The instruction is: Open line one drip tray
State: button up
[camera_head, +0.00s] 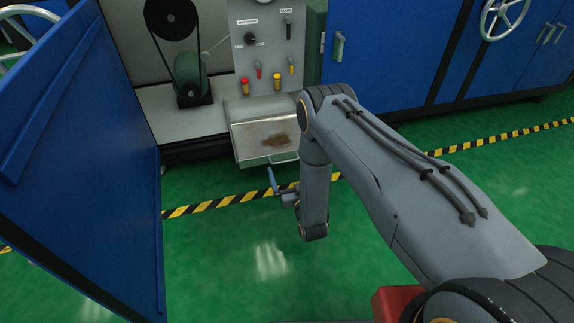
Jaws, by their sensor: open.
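The drip tray (246,144) is a pale metal box with a brown stain, low under the control panel. A thin handle bar runs along its lower front edge. I cannot tell how far it is drawn out. My gripper (272,175) is just in front of and below the tray, with a blue finger pointing up toward the handle. It is open; the second finger is hard to make out. I cannot tell whether the finger touches the handle. My forearm hides the area right of the tray.
A grey panel (268,45) with red and yellow knobs and levers stands above the tray. A big blue door (80,170) stands open at left. A motor with a pulley (191,75) sits inside. Blue cabinets (390,60) line the right. Green floor with a black-yellow stripe (215,203) is clear in front.

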jog(key=shift+p+v, duration=0.6)
jog(key=shift+v, duration=1.65)
jog(key=shift+a, duration=0.15)
